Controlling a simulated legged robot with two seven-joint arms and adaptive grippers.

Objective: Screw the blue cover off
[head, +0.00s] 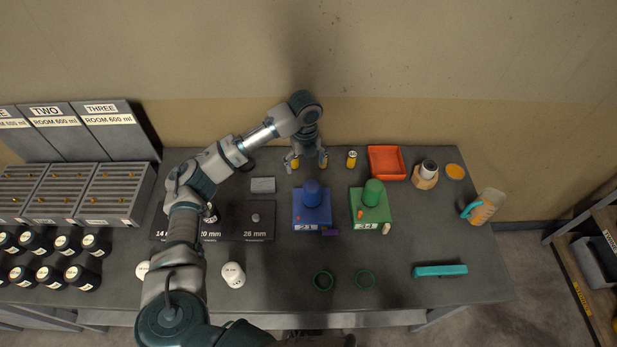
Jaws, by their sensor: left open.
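The blue cover (312,188) is a rounded cylinder standing upright on a blue square box (311,217) near the middle of the table. My left gripper (309,165) points down just behind and above the blue cover, with its fingers spread open. In this view its fingers appear apart from the cover, and I see nothing held between them. A small yellow object (296,163) shows by its left finger. My right gripper is not in view.
A green box (369,214) with a green cover stands right of the blue one. An orange-red tray (386,162) and a yellow bottle (351,159) are behind. A black marked board (245,220) lies left.

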